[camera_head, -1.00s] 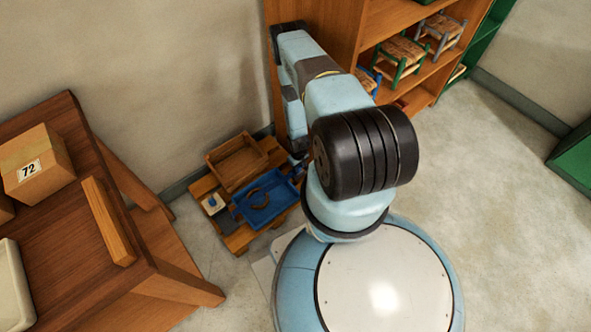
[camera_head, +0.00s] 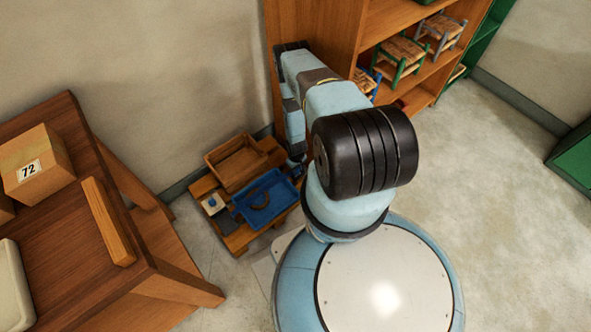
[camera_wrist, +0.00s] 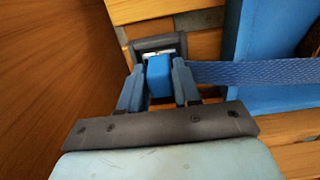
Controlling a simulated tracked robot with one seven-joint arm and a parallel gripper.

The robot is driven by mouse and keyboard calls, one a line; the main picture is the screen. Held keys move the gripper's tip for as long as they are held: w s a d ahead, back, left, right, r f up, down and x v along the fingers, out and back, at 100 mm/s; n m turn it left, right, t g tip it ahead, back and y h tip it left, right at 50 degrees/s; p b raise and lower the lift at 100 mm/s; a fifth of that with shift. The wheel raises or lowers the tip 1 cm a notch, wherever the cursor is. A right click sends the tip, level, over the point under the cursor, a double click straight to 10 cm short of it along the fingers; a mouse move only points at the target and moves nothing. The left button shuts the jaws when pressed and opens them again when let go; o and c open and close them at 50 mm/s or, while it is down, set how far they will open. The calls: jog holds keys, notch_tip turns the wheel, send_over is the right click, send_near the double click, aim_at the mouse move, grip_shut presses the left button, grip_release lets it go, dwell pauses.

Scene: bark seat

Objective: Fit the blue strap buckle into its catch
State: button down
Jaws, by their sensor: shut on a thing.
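In the wrist view, my gripper (camera_wrist: 158,88) is shut on the blue buckle (camera_wrist: 158,78), with one finger on each side of it. The blue strap (camera_wrist: 255,72) runs from beside the buckle to the right, behind the right finger. The dark grey catch frame (camera_wrist: 160,41) lies directly beyond the buckle on the wooden slats. A pale metal piece (camera_wrist: 150,54) shows between buckle and catch. The two are close and lined up; whether the metal is inside the catch I cannot tell. In the head view, my arm hides the gripper, buckle and catch.
A slatted wooden bench (camera_head: 238,240) holds a blue tray (camera_head: 282,203) and a wooden tray (camera_head: 211,165). A wooden panel (camera_wrist: 40,90) stands close on the gripper's left. The shelf unit (camera_head: 315,70) rises beside my arm.

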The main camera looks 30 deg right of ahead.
jog(key=shift+f, duration=0.25)
jog(key=c, duration=0.8)
grip_release()
jog(key=shift+r, duration=0.15)
notch_tip(320, 180, up, 12)
jog(key=shift+r, duration=0.15)
